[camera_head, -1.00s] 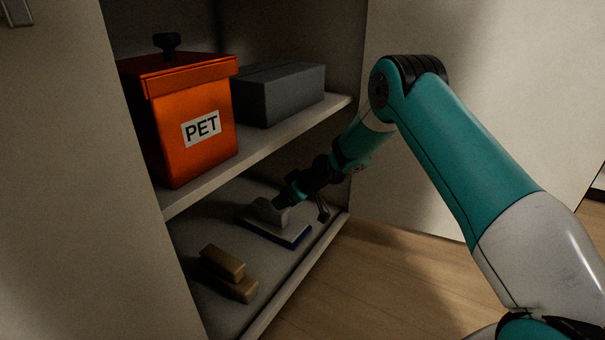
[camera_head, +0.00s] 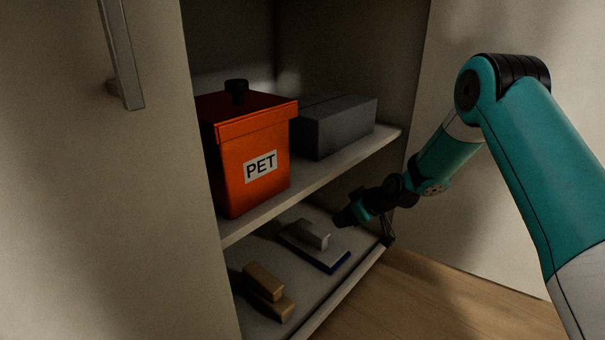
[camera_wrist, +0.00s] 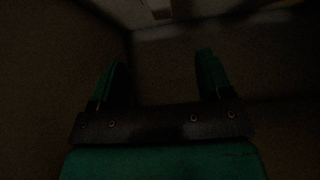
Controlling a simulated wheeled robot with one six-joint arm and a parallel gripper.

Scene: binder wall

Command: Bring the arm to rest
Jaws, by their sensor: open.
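My gripper (camera_head: 345,219) is at the mouth of the cabinet's lower compartment, below the edge of the middle shelf. In the wrist view my gripper (camera_wrist: 160,80) shows two green fingers spread wide with nothing between them. A grey block-like tool with a handle and a blue lower edge (camera_head: 318,247) lies on the lower shelf, just left of and below the gripper, apart from it. My arm reaches in from the right.
An orange lidded bin marked PET (camera_head: 248,165) and a dark grey box (camera_head: 338,127) stand on the middle shelf (camera_head: 320,175). Tan blocks (camera_head: 267,288) lie on the lower shelf. A pale door with a handle (camera_head: 122,60) is at left. The wooden floor (camera_head: 420,305) is clear.

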